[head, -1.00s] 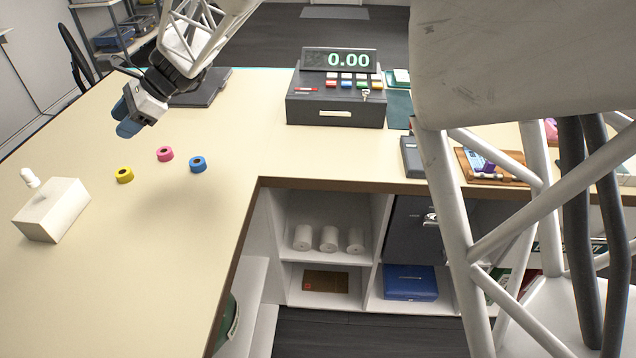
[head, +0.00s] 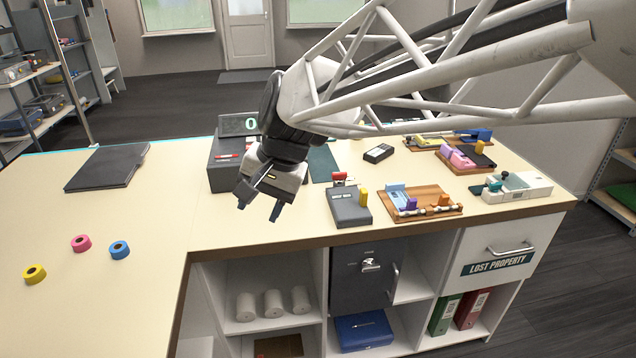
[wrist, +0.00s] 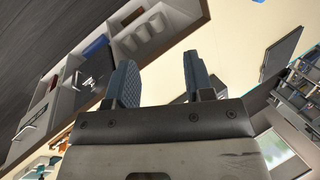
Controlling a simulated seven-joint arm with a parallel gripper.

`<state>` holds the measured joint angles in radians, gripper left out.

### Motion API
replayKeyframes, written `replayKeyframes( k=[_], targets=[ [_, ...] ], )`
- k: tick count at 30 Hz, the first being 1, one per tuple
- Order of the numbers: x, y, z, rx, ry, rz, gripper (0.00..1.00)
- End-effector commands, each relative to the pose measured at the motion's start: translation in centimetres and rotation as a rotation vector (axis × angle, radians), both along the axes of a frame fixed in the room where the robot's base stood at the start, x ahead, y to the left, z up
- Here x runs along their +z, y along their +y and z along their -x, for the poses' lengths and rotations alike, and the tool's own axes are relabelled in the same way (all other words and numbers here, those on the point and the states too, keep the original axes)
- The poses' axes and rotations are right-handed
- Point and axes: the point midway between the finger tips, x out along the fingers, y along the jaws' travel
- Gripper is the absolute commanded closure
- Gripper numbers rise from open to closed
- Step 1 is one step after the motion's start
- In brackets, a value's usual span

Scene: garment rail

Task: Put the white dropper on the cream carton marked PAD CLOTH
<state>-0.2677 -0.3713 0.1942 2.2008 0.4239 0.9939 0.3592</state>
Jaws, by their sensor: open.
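Neither the white dropper nor the cream carton can be made out in the current views. My gripper (head: 258,209) is open and empty, pointing down in front of the cash register near the counter's inner edge. In the wrist view its two blue-grey fingers (wrist: 160,64) stand apart with nothing between them.
Yellow (head: 34,274), pink (head: 81,243) and blue (head: 119,250) rolls lie on the left counter (head: 140,300). The cash register (head: 225,175) is behind my gripper; a grey card terminal (head: 349,207) and wooden tray (head: 440,200) are to its right. Shelves (head: 225,300) sit below.

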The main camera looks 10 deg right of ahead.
Motion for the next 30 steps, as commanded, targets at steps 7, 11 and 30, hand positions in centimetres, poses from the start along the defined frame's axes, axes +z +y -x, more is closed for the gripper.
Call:
replayKeyframes(
  k=[7,11,30],
  targets=[
    [-1.4,-8.9,5.6,0.082,-0.118,0.162,0.52],
    [-2.4,-12.8,8.7,0.130,-0.165,0.252,0.52],
    [-4.8,-18.9,14.8,0.234,-0.220,0.431,0.52]
  ],
)
